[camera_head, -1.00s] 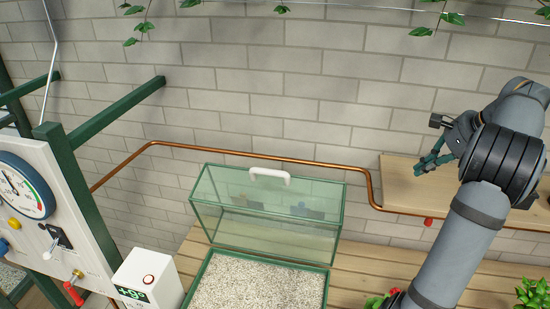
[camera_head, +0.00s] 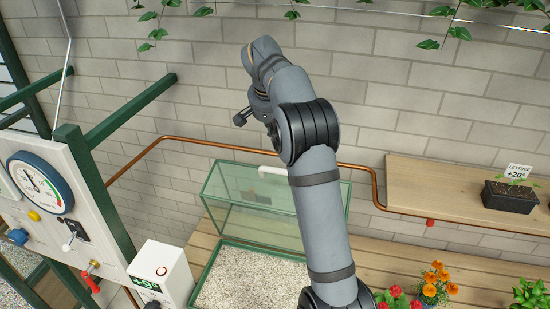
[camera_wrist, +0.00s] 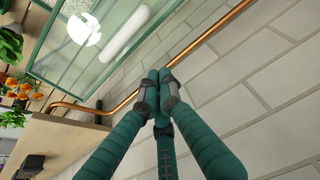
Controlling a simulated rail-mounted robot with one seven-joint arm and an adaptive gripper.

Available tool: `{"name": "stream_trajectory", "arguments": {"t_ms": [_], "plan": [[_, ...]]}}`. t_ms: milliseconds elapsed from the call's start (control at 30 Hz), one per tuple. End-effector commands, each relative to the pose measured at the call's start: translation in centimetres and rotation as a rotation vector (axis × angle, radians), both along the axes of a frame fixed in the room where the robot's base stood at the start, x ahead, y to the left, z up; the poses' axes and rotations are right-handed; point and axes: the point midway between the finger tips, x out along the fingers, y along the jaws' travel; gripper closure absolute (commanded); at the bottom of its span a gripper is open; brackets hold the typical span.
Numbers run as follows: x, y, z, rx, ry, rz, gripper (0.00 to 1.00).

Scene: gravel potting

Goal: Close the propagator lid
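The propagator lid (camera_head: 228,213), clear panes in a green frame, stands open, tipped back behind the gravel-filled tray (camera_head: 204,278). Its white handle (camera_head: 272,171) is on the top edge, partly covered by my arm in the head view. The lid (camera_wrist: 52,50) and the long white handle (camera_wrist: 125,35) also show at the upper left of the wrist view. My gripper (camera_wrist: 161,76) has its green fingers drawn together, with nothing seen between them. It is apart from the handle, in front of the wall in that picture.
A copper pipe (camera_head: 235,149) runs along the brick wall behind the lid. A wooden shelf (camera_head: 430,185) with a labelled planter (camera_head: 509,196) is at right. Flowers (camera_head: 432,283) stand at the front right. A white control box (camera_head: 162,276) and gauge panel (camera_head: 40,185) are at left.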

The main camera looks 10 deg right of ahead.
Motion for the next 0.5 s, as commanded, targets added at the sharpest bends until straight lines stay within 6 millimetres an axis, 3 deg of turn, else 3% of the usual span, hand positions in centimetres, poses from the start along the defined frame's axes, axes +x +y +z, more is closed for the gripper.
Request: {"name": "stream_trajectory", "arguments": {"t_ms": [300, 500], "plan": [[2.1, -1.0, -6.3, 0.001, 0.006, 0.001, 1.00], [-0.2, 0.2, -6.0, 0.003, 0.002, 0.002, 1.00]]}}
